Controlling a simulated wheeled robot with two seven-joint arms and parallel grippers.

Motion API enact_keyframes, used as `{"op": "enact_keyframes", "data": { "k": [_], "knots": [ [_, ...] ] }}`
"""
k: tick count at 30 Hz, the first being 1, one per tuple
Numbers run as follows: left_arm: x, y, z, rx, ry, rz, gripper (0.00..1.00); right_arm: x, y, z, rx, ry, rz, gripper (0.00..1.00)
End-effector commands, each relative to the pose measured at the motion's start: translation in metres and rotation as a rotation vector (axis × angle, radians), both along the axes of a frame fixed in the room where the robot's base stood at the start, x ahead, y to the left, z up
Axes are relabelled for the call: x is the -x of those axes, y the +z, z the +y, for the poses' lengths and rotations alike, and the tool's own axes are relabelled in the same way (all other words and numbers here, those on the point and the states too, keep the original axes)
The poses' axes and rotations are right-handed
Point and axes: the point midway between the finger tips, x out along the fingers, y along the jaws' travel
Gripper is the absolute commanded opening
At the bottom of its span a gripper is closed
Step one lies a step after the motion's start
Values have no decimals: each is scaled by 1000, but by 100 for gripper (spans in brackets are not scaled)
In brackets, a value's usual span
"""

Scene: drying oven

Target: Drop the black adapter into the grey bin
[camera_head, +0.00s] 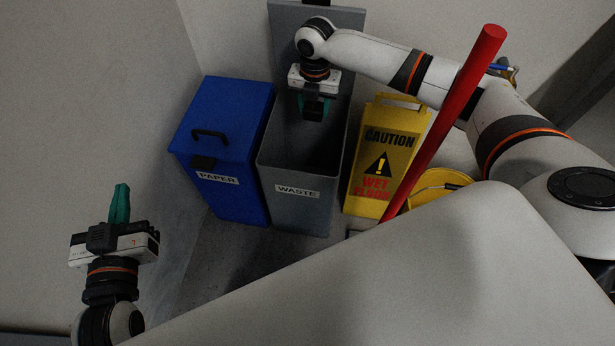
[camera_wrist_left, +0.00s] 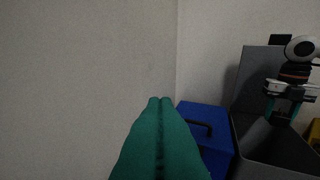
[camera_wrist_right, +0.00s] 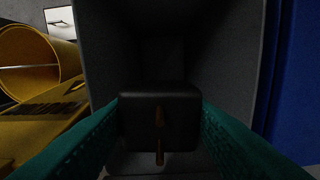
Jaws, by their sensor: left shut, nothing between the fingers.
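The black adapter (camera_wrist_right: 160,108) is held between the teal fingers of my right gripper (camera_wrist_right: 160,135), with a metal prong showing. In the head view my right gripper (camera_head: 315,108) is over the opening of the grey bin (camera_head: 297,192), which is labelled WASTE and has its lid raised at the back. The adapter is dark and hard to make out there. The bin's dark inside shows beyond the adapter in the right wrist view. My left gripper (camera_head: 120,204) is shut and empty at the far left, away from the bin; its closed fingers also fill the lower left wrist view (camera_wrist_left: 160,140).
A blue PAPER bin (camera_head: 223,135) with a closed lid stands left of the grey bin. A yellow caution sign (camera_head: 386,150), a yellow bucket (camera_head: 437,185) and a red pole (camera_head: 457,98) are to the right. Walls stand behind and at left.

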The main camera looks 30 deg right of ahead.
Motion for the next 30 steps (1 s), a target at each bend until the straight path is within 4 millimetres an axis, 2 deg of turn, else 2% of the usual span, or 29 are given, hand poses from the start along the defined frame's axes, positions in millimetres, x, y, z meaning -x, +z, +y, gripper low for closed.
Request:
{"op": "enact_keyframes", "data": {
  "k": [1, 3, 4, 15, 23, 30],
  "knots": [
    [0, 0, 0, 0, 0, 0, 0, 0, 0, 0, 0, 0, 0, 55],
    [0, 0, 0, 0, 0, 1, 0, 0, 0, 0, 0, 0, 0, 66],
    [0, 0, 0, 0, 0, 1, 0, 0, 0, 0, 0, 0, 0, 69],
    [1, -2, 1, -6, 1, 23, 0, 0, 5, 0, 0, 0, -1, 69],
    [15, -38, 11, -66, 18, 270, 0, -1, 39, 0, -1, 0, -3, 69],
    [47, -76, 26, -135, 39, 563, 0, -1, 80, 0, -1, 0, -3, 69]
  ]
}}
